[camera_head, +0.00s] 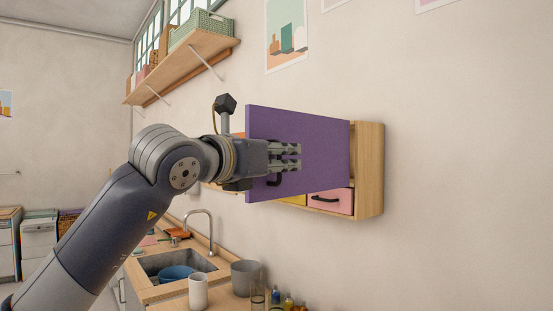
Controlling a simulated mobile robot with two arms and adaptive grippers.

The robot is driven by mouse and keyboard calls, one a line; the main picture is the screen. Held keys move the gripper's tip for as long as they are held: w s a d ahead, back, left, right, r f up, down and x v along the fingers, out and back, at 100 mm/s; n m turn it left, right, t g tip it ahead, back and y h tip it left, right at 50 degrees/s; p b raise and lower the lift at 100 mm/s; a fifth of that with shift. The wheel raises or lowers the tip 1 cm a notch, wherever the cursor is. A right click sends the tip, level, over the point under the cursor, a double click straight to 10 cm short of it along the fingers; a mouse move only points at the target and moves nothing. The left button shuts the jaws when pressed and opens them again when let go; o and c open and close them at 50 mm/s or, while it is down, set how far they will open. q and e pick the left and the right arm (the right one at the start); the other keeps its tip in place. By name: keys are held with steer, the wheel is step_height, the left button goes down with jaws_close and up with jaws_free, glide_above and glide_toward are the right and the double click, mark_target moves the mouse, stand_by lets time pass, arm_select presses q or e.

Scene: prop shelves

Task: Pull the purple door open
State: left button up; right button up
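The purple door (318,135) is a flat panel on the wooden wall cabinet (370,170). It stands open, swung out from the cabinet, with part of the interior showing past its right edge. My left gripper (297,156) is in front of the door's face, fingers pointing right. A dark curved piece (279,181), which looks like the door's handle, shows just below the fingers. I cannot tell whether the fingers touch the door or how far apart they are. My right gripper is out of view.
Below the door are a pink drawer (340,203) with a black handle and part of a yellow drawer (297,200). A counter with a sink (160,262), tap (211,232), white cup (198,291) and grey pot (246,272) lies below. A shelf (185,62) hangs upper left.

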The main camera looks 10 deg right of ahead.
arm_select(q)
steer(key=v, duration=1.1)
steer(key=shift+s+a, duration=0.25)
steer(key=shift+s, duration=0.05)
steer(key=shift+s+a+r, duration=0.1)
steer(key=shift+a, duration=0.05)
